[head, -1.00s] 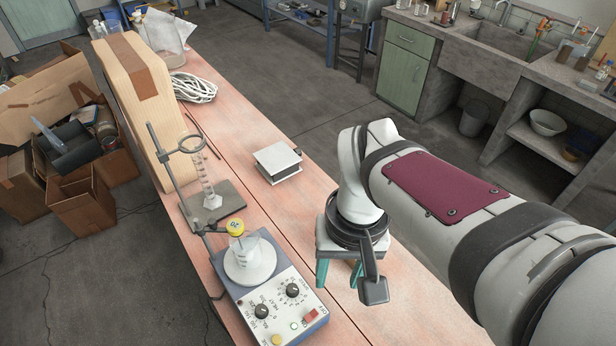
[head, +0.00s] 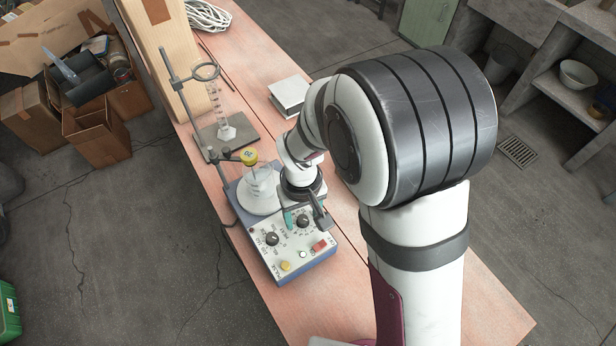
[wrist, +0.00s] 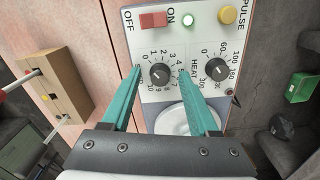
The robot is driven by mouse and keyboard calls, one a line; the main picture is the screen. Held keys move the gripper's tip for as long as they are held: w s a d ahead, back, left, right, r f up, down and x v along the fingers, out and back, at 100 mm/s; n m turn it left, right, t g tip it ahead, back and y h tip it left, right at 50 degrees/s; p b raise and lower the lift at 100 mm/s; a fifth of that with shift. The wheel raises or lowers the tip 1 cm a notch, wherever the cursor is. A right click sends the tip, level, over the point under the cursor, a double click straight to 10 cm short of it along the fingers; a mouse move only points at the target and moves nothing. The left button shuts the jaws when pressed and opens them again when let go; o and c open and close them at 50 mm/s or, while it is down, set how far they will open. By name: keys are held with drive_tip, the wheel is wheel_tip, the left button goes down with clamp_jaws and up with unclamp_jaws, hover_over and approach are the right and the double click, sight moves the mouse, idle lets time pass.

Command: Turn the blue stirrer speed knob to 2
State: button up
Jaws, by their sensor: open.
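The blue hotplate stirrer (head: 292,278) stands on the bench with its pale control panel towards the head camera. Its black 0–10 knob (head: 303,221) also shows in the wrist view (wrist: 160,73), beside the HEAT lettering. I cannot read its pointer surely. My gripper (wrist: 160,76) is open, pointing down at the panel, with one teal finger on each side of this knob and visible gaps to it. In the head view, my gripper (head: 302,214) is low over the panel, and my wrist hides part of the stirrer's right side.
A second black knob (wrist: 216,69) with a larger scale is close by one finger. A red switch (wrist: 153,20), a green light (wrist: 189,20) and a yellow button (wrist: 228,15) share the panel. A flask (head: 259,184) sits on the stirrer's plate beside a clamp stand (head: 181,95).

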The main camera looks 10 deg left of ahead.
clamp_jaws()
idle(0.3)
drive_tip(key=shift+m, duration=0.3)
drive_tip(key=m, duration=0.4)
drive_tip(key=shift+m, duration=2.5)
unclamp_jaws()
drive_tip(key=shift+r, duration=0.1)
